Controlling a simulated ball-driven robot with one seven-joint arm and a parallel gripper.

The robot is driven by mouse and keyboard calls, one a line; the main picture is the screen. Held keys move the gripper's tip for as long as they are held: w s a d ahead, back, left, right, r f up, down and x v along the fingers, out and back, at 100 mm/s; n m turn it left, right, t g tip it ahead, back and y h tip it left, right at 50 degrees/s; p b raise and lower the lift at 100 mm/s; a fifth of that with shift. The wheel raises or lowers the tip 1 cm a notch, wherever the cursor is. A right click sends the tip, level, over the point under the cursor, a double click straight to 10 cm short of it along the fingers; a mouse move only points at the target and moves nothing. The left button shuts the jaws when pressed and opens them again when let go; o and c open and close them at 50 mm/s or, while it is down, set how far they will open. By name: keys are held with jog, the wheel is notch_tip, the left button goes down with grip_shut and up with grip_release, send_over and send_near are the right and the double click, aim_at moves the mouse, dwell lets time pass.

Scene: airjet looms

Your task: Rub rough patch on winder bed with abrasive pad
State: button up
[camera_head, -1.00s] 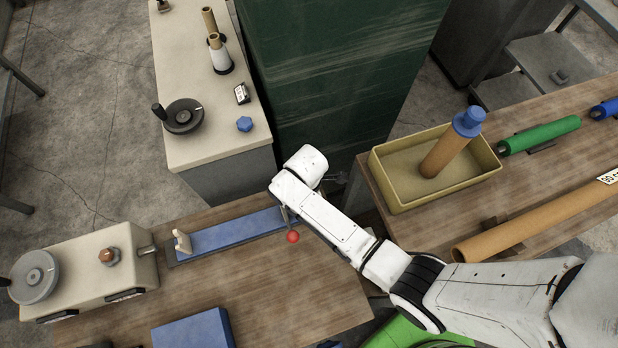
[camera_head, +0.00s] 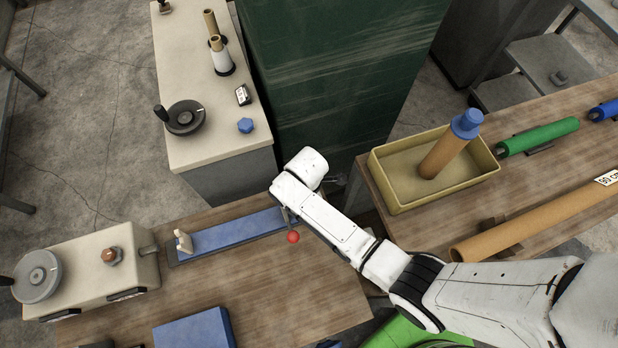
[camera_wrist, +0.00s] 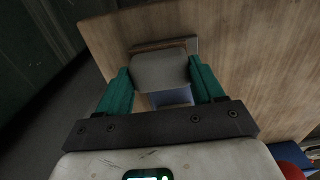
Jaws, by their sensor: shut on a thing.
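The winder bed (camera_head: 222,236) is a long blue strip on a dark base, lying on the wooden table in the head view. My arm's end is over its right end and hides most of my gripper in that view. In the wrist view my gripper (camera_wrist: 161,74) has teal fingers closed on both sides of a grey-beige block, seemingly the abrasive pad (camera_wrist: 160,72). Part of the blue bed (camera_wrist: 172,97) shows beneath the pad. A thin brown strip shows along the pad's far edge. I cannot tell whether the pad touches the bed. No rough patch can be made out.
A beige winder head (camera_head: 95,268) with a handwheel stands left of the bed. A red ball-shaped knob (camera_head: 293,237) is close to my gripper. A blue block (camera_head: 195,328) lies at the table front. A green machine side (camera_head: 330,70) rises behind.

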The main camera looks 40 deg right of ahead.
jog(key=shift+s+a+p, duration=0.15)
jog(key=shift+s+p, duration=0.25)
jog(key=shift+s, duration=0.15)
jog(key=shift+s+a+p, duration=0.15)
jog(key=shift+s+p, duration=0.25)
jog(key=shift+s, duration=0.1)
jog(key=shift+w+d+b, duration=0.2)
jog(key=shift+w+b, duration=0.05)
jog(key=shift+w, duration=0.35)
jog(key=shift+w+d+b, duration=0.15)
jog(key=shift+w+b, duration=0.1)
jog(key=shift+w, duration=0.3)
jog(key=shift+s+a+r+p, duration=0.1)
jog(key=shift+s+r+p, duration=0.1)
jog(key=shift+s+p, duration=0.25)
notch_tip(320, 180, up, 4)
jog(key=p, duration=0.5)
jog(key=shift+r, duration=0.25)
jog(key=shift+s+r, duration=0.1)
jog(key=shift+r, duration=0.6)
jog(key=shift+r, duration=0.1)
